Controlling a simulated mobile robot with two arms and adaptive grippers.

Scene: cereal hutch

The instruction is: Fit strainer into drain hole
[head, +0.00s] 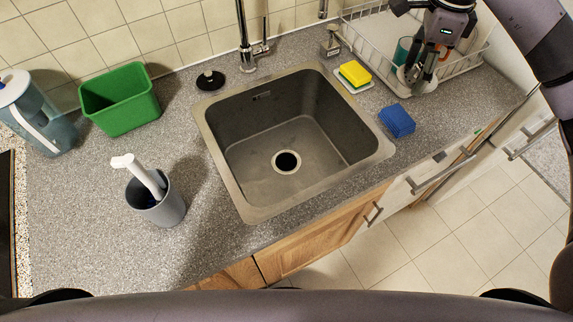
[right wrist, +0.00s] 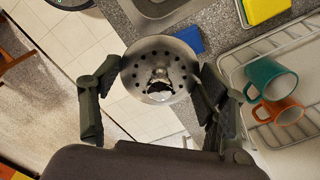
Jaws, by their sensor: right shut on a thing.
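The sink (head: 262,187) is set in the grey counter, with a dark round drain hole (head: 286,162) open in its floor. My right gripper (head: 412,80) is over the dish rack side, to the right of the sink and well away from the hole. In the right wrist view its fingers are shut on a metal strainer (right wrist: 150,52), a round perforated bowl with a raised knob in the middle. The strainer also shows in the head view as a pale disc (head: 402,75), partly hidden by the fingers. My left gripper is not in view.
A white wire dish rack (head: 366,42) holds a teal mug (right wrist: 272,78) and an orange mug (right wrist: 281,111). A yellow sponge (head: 355,73) and blue sponge (head: 397,120) lie right of the sink. The faucet (head: 243,45) stands behind it. The basin is otherwise empty.

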